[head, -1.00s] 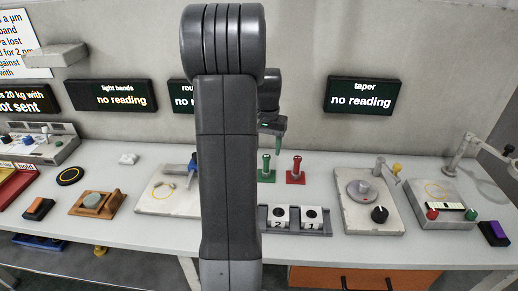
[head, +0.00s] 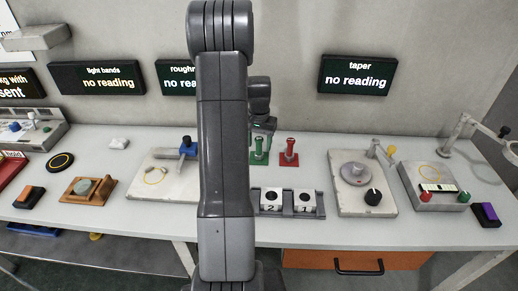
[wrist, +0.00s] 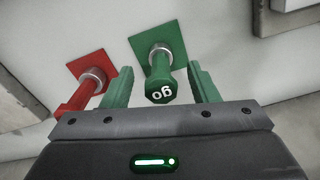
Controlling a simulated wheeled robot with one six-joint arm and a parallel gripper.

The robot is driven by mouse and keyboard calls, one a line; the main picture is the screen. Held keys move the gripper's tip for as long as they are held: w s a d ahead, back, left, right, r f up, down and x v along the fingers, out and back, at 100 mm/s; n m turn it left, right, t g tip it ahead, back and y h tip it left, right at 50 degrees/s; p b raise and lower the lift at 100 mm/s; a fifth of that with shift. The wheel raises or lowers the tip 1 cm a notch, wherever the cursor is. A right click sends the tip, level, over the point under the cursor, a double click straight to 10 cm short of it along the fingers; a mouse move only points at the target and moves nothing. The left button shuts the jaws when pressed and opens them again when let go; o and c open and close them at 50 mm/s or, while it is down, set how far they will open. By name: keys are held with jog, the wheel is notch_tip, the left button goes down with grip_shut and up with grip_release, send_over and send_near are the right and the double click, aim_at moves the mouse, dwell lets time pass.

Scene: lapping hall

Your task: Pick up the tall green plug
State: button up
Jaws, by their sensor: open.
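The tall green plug (head: 259,147) stands upright on its green square base on the bench, with a red plug (head: 289,148) to its right. In the wrist view the green plug (wrist: 160,80) shows its hexagonal end marked with digits, and it stands between the two green fingers of my gripper (wrist: 160,88). The fingers are open, with a gap on each side of the plug. The red plug (wrist: 75,95) leans into view outside the left finger. In the head view my gripper (head: 262,128) is over the green plug and partly hides it.
A holder with blocks marked 2 and 1 (head: 288,201) lies in front of the plugs. A plate with a round grey disc (head: 358,174) stands to the right. A pale plate with a blue-handled device (head: 160,178) is on the left, partly hidden by my arm.

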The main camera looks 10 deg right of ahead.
aim_at(259, 149)
jog(key=shift+w+f, duration=0.1)
jog(key=shift+f, duration=1.7)
